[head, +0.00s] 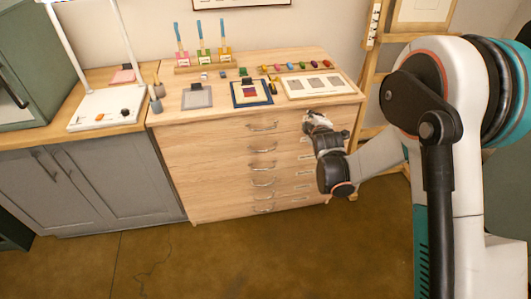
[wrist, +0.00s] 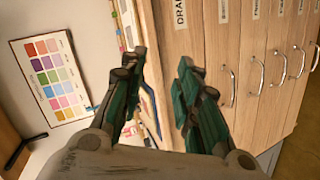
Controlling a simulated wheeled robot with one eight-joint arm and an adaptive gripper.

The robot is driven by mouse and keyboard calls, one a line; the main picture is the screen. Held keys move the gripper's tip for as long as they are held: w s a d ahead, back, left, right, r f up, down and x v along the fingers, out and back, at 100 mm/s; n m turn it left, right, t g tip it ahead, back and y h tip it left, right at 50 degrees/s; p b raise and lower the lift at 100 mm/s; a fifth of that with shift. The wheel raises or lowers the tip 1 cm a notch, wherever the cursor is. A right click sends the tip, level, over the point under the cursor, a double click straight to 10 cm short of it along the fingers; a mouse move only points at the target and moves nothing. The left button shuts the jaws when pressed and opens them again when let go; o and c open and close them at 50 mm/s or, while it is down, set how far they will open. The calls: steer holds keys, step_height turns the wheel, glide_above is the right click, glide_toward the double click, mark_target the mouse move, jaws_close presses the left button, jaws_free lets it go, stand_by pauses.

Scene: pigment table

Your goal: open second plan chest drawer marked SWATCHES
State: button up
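The pale wood plan chest (head: 215,165) has a stack of several drawers with metal bar handles. The second drawer from the top (head: 215,152) appears shut, with its handle (head: 263,150) at mid-width. In the wrist view the chest lies sideways. A label starting "DRA" is on the top drawer (wrist: 180,40); the label on the second drawer (wrist: 222,45) is too blurred to read, and its handle (wrist: 232,88) is clear. My gripper (head: 312,122) is at the chest's upper right front; its fingers are apart and empty in the wrist view (wrist: 158,72). The right finger covers part of the top drawer.
On the chest top are a grey swatch card (head: 197,97), a blue-edged card (head: 252,93), a white tray (head: 318,85) and a rack of brushes (head: 204,63). A grey cupboard (head: 90,185) adjoins at left, an easel (head: 371,75) at right. The floor (head: 220,260) in front is clear.

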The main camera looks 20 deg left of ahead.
steer(key=s+a+f+n+y+b, duration=0.1)
steer(key=s+a+f+n, duration=0.1)
steer(key=a+f, duration=0.35)
steer(key=s+a+f+n+y+b, duration=0.1)
steer(key=s+a+f+n, duration=0.15)
steer(key=f, duration=0.65)
steer(key=s+a+f+n+y+b, duration=0.1)
steer(key=a+f, duration=0.4)
steer(key=f, duration=0.3)
steer(key=b+x, duration=0.3)
steer(key=x, duration=1)
steer(key=shift+w+a+f, duration=0.1)
steer(key=shift+f, duration=0.05)
jaws_close()
